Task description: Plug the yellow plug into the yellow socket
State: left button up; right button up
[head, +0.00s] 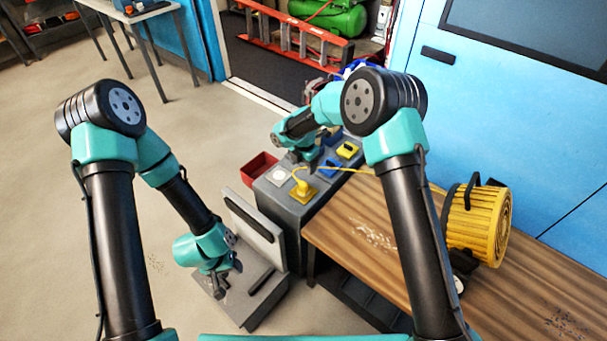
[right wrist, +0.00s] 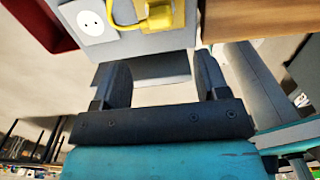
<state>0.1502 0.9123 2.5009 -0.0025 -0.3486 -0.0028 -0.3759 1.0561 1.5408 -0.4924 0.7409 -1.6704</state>
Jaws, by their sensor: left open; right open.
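The yellow plug (head: 300,181) stands at the yellow socket plate (head: 304,195) on top of the grey box, its yellow cable running off to the right. It looks seated there, but I cannot tell how deep. The plug (right wrist: 157,14) and its cable (right wrist: 124,14) also show at the top of the right wrist view. My right gripper (head: 311,164) is over the grey box just behind the plug, apart from it. Its jaws (right wrist: 163,78) are open with nothing held between them. My left gripper (head: 222,280) is open and empty, low at the left over a grey base.
The grey box (head: 298,212) also carries a white socket (head: 279,175), a blue one (head: 331,169) and another yellow piece (head: 347,150). A red bin (head: 259,168) stands left of it. A wooden bench (head: 440,258) and yellow reel (head: 490,222) are at the right.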

notch_tip(320, 180, up, 5)
jog(key=shift+r, duration=0.2)
dwell(0.5)
jog(key=s+d+f+m+y, duration=0.1)
jog(key=s+d+f+m, duration=0.5)
jog(key=s+m, duration=0.1)
jog(key=s+d+f+m+y, duration=0.1)
jog(key=s+d+f+m, duration=0.4)
jog(key=s+d+m, duration=0.1)
jog(key=s+d+f+m+y, duration=0.2)
jog(key=s+d+f+m, duration=0.4)
jog(key=s+m, duration=0.3)
jog(key=shift+s+f, duration=0.3)
jog(key=shift+s, duration=0.45)
jog(key=s+d+m, duration=0.1)
jog(key=s+m, duration=0.1)
jog(key=s, duration=0.1)
jog(key=s+d+m, duration=0.2)
jog(key=m, duration=0.1)
jog(key=s+d+m, duration=0.1)
jog(key=s+m, duration=0.1)
jog(key=s, duration=0.1)
jog(key=shift+s+d+f+t, duration=0.15)
jog(key=shift+s+t, duration=0.15)
jog(key=shift+t, duration=0.1)
jog(key=shift+s+d+m, duration=0.1)
jog(key=shift+s+m, duration=0.1)
jog(key=shift+m, duration=0.2)
